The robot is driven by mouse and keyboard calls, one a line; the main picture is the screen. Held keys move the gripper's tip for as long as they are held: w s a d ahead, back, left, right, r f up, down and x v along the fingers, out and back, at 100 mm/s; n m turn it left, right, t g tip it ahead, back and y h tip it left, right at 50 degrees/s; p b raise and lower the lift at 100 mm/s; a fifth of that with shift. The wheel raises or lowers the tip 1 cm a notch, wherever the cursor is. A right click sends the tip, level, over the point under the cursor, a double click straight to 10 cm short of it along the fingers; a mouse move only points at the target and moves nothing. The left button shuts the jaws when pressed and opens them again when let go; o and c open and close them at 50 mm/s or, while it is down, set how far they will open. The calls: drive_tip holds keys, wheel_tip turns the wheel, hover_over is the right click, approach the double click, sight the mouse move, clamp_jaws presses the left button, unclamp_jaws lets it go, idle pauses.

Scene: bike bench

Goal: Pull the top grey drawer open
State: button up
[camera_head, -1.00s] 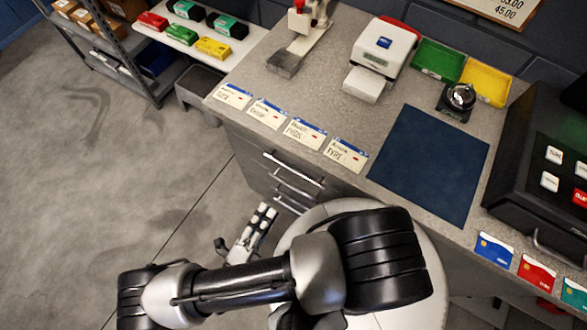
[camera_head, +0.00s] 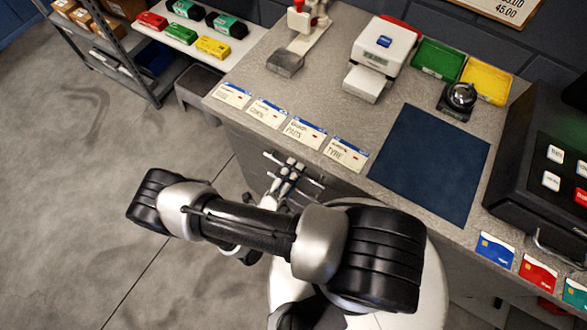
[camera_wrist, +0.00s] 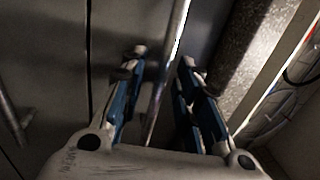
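The top grey drawer (camera_wrist: 135,25) is shut in the front of the bench, just under the countertop edge. Its bar handle (camera_wrist: 178,35) runs between the two fingers of my gripper (camera_wrist: 157,85) in the wrist view. The fingers stand apart on either side of the bar, with gaps visible, so the gripper is open. In the head view my gripper (camera_head: 285,178) is at the drawer fronts below the price cards and hides much of the handles. I cannot tell how deep the bar sits between the fingers.
A lower drawer's handle (camera_wrist: 14,120) shows at the left of the wrist view. The speckled countertop (camera_head: 245,75) overhangs close to the gripper and carries cards, a blue mat (camera_head: 430,165) and a scale-like device (camera_head: 382,55). The floor (camera_head: 75,200) at left is clear.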

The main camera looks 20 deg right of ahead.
clamp_jaws()
idle(0.3)
idle(0.5)
